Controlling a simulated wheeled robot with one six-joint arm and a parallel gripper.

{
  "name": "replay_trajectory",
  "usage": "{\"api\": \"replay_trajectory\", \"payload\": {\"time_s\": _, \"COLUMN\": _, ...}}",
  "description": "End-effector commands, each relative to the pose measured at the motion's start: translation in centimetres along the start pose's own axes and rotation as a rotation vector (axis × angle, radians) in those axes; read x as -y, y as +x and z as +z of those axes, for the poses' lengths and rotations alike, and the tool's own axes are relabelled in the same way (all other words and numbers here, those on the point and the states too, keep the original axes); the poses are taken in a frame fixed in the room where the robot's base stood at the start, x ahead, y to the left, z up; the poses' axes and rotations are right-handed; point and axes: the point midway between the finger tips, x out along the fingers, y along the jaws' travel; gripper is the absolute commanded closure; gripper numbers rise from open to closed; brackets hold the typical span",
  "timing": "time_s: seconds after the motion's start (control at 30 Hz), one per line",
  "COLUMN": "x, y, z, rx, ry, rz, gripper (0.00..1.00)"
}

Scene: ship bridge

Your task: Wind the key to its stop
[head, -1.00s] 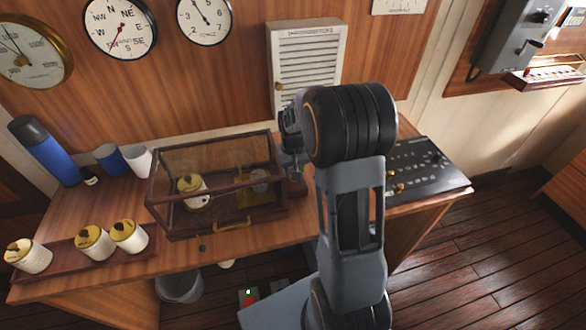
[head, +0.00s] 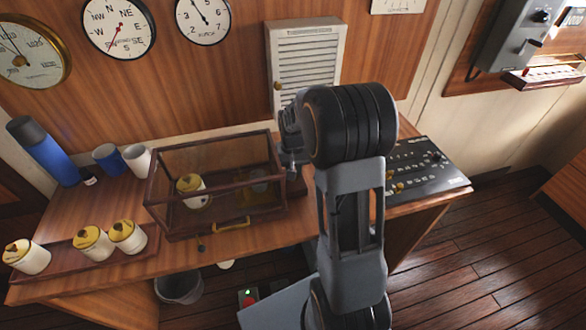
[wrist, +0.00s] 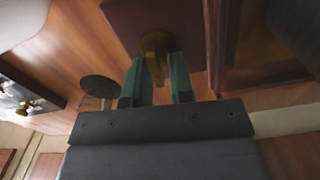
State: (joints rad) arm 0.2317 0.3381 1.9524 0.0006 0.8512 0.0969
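A brass key-like piece (wrist: 157,50) stands out from a dark red-brown block (wrist: 150,14) in the wrist view. My gripper (wrist: 157,68) has its two green fingers on either side of this piece. Whether they press on it or only stand around it, I cannot tell. In the head view my gripper (head: 291,168) points down just right of the glass case, over the small dark wood block (head: 297,187). The key is hidden there behind my wrist.
The glass case (head: 217,187) stands close left, with a lidded jar (head: 191,191) inside. A control panel (head: 425,166) lies to the right. In the wrist view a dark disc (wrist: 98,87) is left of the fingers. Several jars (head: 91,243) stand at the front left.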

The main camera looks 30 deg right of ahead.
Motion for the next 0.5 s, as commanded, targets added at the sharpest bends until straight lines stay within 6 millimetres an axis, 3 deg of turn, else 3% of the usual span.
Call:
{"api": "replay_trajectory", "payload": {"time_s": 0.2, "x": 0.00, "y": -0.01, "z": -0.01, "rx": 0.000, "ry": -0.001, "rz": 0.000, "gripper": 0.57}}
{"api": "replay_trajectory", "payload": {"time_s": 0.5, "x": 0.00, "y": -0.33, "z": -0.03, "rx": -0.001, "ry": -0.002, "rz": 0.000, "gripper": 0.57}}
